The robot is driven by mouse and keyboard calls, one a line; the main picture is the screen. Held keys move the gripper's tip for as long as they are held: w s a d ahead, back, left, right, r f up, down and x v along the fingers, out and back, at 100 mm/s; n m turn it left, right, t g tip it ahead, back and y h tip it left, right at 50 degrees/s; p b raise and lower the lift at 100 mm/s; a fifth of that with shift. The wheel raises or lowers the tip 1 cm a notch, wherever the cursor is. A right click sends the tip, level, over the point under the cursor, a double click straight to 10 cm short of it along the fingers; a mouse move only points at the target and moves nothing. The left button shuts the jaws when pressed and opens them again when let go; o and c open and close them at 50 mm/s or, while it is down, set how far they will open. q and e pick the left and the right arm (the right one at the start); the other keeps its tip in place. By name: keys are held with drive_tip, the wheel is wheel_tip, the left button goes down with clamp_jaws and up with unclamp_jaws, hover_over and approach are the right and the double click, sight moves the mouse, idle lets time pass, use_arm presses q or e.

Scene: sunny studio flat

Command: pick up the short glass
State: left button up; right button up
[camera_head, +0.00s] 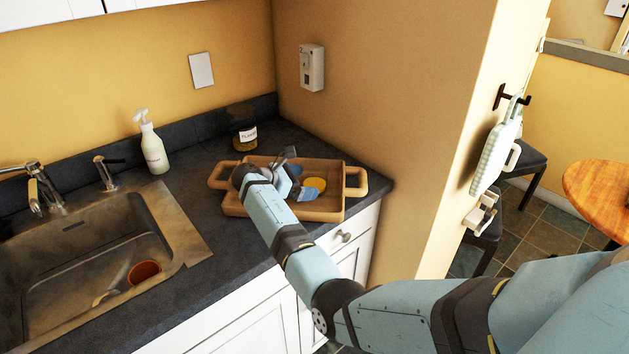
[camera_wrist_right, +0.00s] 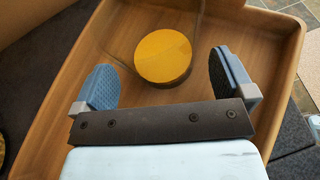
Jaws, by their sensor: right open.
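The short glass (camera_wrist_right: 163,60) stands in the wooden tray, a clear tumbler with a round orange-yellow surface showing in it. Its clear walls are only faint outlines in the right wrist view. In the head view its orange part (camera_head: 316,185) shows just right of my gripper. My right gripper (camera_head: 297,183) is open over the tray. In the right wrist view its two blue-grey padded fingers (camera_wrist_right: 164,66) are on either side of the glass, with gaps visible on both sides. In the head view my wrist hides part of the tray. My left gripper is not in view.
The wooden tray (camera_head: 355,170) has raised walls and handles and sits near the counter's front edge, by the wall. A dark labelled jar (camera_head: 243,130) stands behind it. A soap bottle (camera_head: 153,150) and a sink (camera_head: 75,275) holding a reddish-brown cup (camera_head: 145,271) are to the left.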

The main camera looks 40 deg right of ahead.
drive_tip(key=shift+x, duration=0.85)
drive_tip(key=shift+a, duration=0.1)
drive_tip(key=c, duration=1.1)
drive_tip(key=shift+w+r, duration=0.1)
